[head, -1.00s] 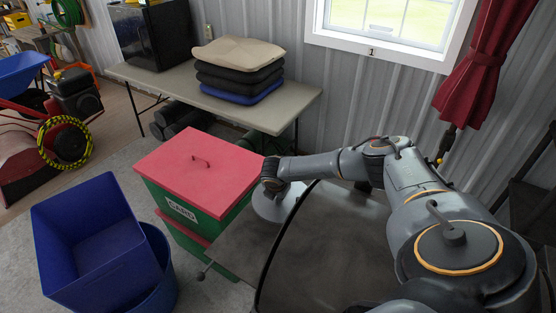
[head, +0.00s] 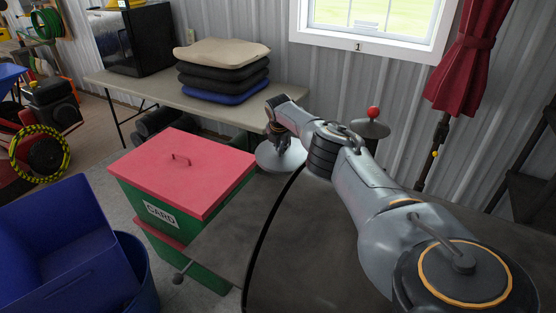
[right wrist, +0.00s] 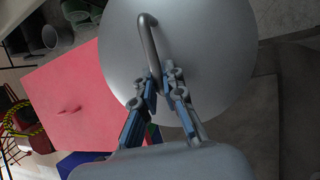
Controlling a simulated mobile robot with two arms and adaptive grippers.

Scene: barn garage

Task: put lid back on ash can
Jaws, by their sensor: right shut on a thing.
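My right gripper (head: 277,143) is shut on the arched handle of a round grey metal lid (head: 290,157). In the right wrist view the lid (right wrist: 215,55) fills the upper middle, with its curved handle (right wrist: 149,42) running down to between the fingertips (right wrist: 164,88). In the head view the lid is partly hidden by the gripper and arm, just right of the red-topped green box. I cannot pick out the ash can with certainty in either view. My left gripper is not in view.
A folding table (head: 205,105) with stacked cushions (head: 222,70) stands behind. A red knob on a grey top (head: 372,120) stands right of my arm.

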